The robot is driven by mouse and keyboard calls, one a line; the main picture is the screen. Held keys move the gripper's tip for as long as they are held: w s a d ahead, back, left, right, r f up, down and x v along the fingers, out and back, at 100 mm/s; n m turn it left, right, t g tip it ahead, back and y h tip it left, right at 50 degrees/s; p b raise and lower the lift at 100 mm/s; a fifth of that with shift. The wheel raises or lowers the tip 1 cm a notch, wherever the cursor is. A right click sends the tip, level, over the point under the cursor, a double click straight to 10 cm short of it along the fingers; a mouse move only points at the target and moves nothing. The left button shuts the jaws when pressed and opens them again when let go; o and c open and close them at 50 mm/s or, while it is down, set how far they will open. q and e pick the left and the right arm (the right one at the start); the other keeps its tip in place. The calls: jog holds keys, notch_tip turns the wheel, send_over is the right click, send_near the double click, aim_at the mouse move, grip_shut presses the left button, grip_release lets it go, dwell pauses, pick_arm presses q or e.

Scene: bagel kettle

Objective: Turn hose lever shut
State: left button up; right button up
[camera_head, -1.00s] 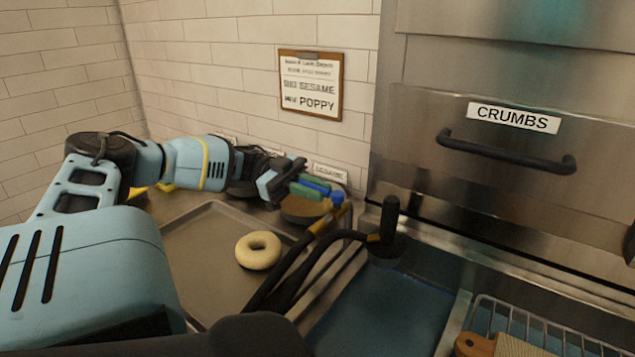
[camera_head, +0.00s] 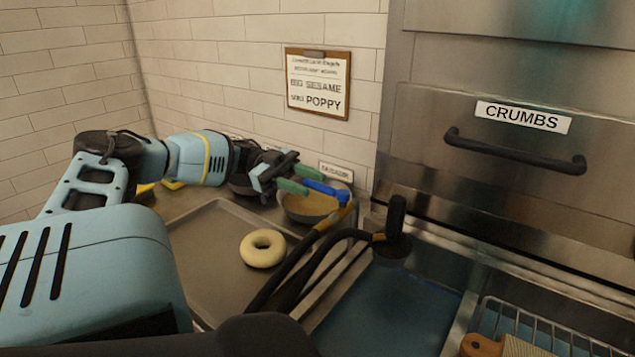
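The blue hose lever (camera_head: 328,191) sits at the upper end of a black hose (camera_head: 290,268), by an orange-yellow fitting (camera_head: 334,216). It slants from upper left down to the right. My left gripper (camera_head: 307,181) reaches in from the left at the lever's left end. Its two green fingers are apart, one on the near side and one on the far side of the lever's end. I cannot tell whether either finger touches the lever. My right gripper is out of view.
Behind the lever stands a bowl of seeds (camera_head: 308,205). A bagel (camera_head: 263,248) lies on a metal tray (camera_head: 205,240) in front. An upright black handle (camera_head: 396,218) stands right of the hose, beside a basin of blue water (camera_head: 385,308). A wire rack (camera_head: 545,328) is at lower right.

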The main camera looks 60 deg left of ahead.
pick_arm(q)
jog(key=v, duration=0.2)
jog(key=shift+s+a+f+b, duration=0.1)
jog(key=shift+a+f+b, duration=0.05)
jog(key=shift+a+b, duration=0.15)
jog(key=shift+s+a, duration=0.3)
jog(key=shift+a, duration=0.3)
